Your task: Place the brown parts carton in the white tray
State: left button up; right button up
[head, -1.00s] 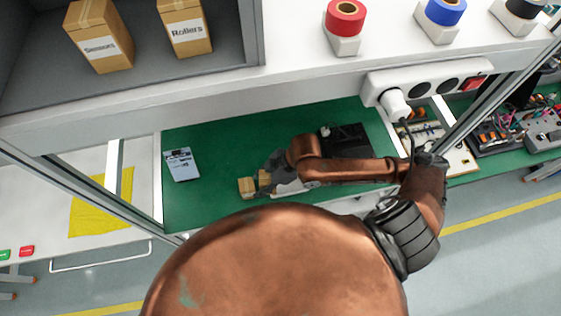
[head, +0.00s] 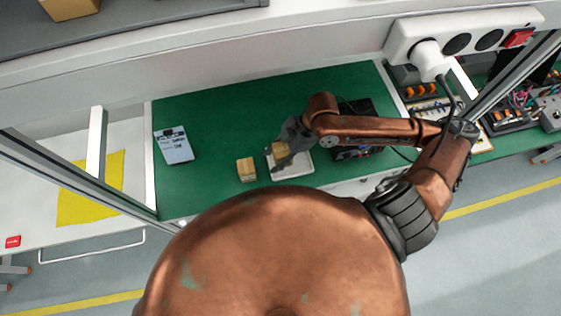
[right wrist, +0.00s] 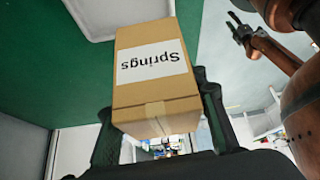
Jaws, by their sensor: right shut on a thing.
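In the right wrist view this carton (right wrist: 155,90) has a white label reading "Springs" and sits between the two dark fingers. The carton appears held above the tray. My left gripper (right wrist: 240,28) shows small in the right wrist view, its opening unclear.
A white-blue clipboard or sheet (head: 174,146) lies further left. A dark box (head: 355,118) sits right of the tray. A power strip (head: 460,40) hangs at the back.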

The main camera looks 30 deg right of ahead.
jog(key=shift+w+d+f+b, duration=0.2)
jog(key=shift+d+f+b, duration=0.1)
jog(key=shift+f+b, duration=0.35)
jog(key=shift+w+d+f+b, duration=0.15)
jog(key=shift+d+f+b, duration=0.1)
jog(key=shift+f+b, duration=0.3)
jog(key=shift+w+d+f, duration=0.45)
jog(key=shift+d+f, duration=0.25)
jog(key=shift+f, duration=0.05)
jog(key=shift+w+d+f, duration=0.3)
jog(key=shift+d+f, duration=0.2)
jog(key=shift+f, duration=0.1)
pick_arm(q)
jog(key=shift+s+d+f, duration=0.1)
jog(key=shift+s+f, duration=0.1)
jog(key=shift+f, duration=1.45)
pick_arm(e)
jog(key=shift+w+d+f, duration=0.1)
jog(key=shift+d+f, duration=0.05)
jog(key=shift+f, duration=1.6)
jog(key=o, duration=1.3)
jog(key=shift+f, duration=0.1)
pick_arm(q)
jog(key=shift+w+r+p, duration=0.1)
jog(key=shift+r+p, duration=0.65)
jog(key=shift+p, duration=0.1)
pick_arm(e)
jog(key=v, duration=1.2)
